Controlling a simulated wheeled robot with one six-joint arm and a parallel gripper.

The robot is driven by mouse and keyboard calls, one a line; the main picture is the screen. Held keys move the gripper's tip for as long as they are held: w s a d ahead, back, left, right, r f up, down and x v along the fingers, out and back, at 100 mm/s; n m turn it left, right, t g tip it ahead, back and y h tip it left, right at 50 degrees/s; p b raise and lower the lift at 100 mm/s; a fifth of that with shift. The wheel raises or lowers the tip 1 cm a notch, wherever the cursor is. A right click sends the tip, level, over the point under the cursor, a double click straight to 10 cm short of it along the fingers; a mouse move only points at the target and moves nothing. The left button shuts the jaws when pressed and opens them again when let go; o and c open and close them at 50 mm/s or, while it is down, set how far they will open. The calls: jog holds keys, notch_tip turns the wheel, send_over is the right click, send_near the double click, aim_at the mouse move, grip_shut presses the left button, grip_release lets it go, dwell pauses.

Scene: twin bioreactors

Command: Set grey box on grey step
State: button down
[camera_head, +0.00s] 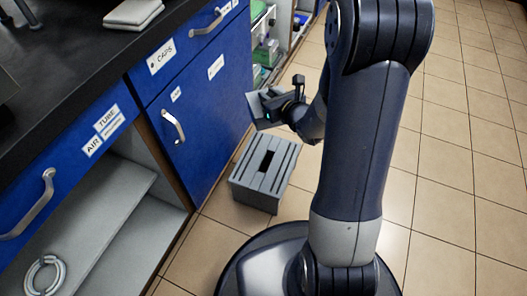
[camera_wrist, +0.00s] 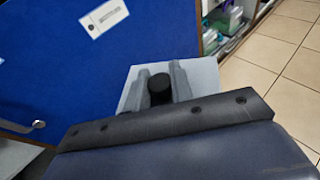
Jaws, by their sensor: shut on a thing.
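My gripper (camera_head: 277,103) is shut on a light grey box (camera_head: 257,108) and holds it in the air beside the blue cabinet front. In the wrist view the fingers (camera_wrist: 160,86) lie over the grey box (camera_wrist: 207,76), and its lower part is hidden by my wrist. The grey step (camera_head: 249,192), a slatted stool with a dark slot in its top, stands on the floor below my gripper. The box is above the step and apart from it. The step is not visible in the wrist view.
Blue cabinets (camera_head: 205,125) with metal handles stand close to the left of the step, under a black worktop (camera_head: 60,80). An open shelf with bottles and boxes (camera_head: 265,50) is behind. The tiled floor (camera_head: 460,150) on the right is clear.

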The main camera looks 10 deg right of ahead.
jog(key=shift+w+a+f+p, duration=0.15)
jog(key=shift+w+f+p, duration=0.65)
jog(key=shift+w+f, duration=0.4)
jog(key=shift+n+y, duration=0.3)
jog(key=f+p, duration=0.1)
jog(key=f, duration=0.2)
jog(key=f+p, duration=0.1)
jog(key=f, duration=0.1)
jog(key=shift+w+a+f+p, duration=0.1)
jog(key=shift+w+a+p, duration=0.1)
jog(key=shift+w+p, duration=0.15)
jog(key=s+a+f+p, duration=0.1)
jog(key=s+f, duration=0.2)
jog(key=f, duration=1.8)
jog(key=shift+f+y, duration=0.2)
jog(key=shift+y, duration=0.1)
jog(key=shift+s, duration=0.1)
jog(key=shift+f+b, duration=0.25)
jog(key=shift+b, duration=0.05)
jog(key=c, duration=1.2)
grip_release()
jog(key=shift+c, duration=0.2)
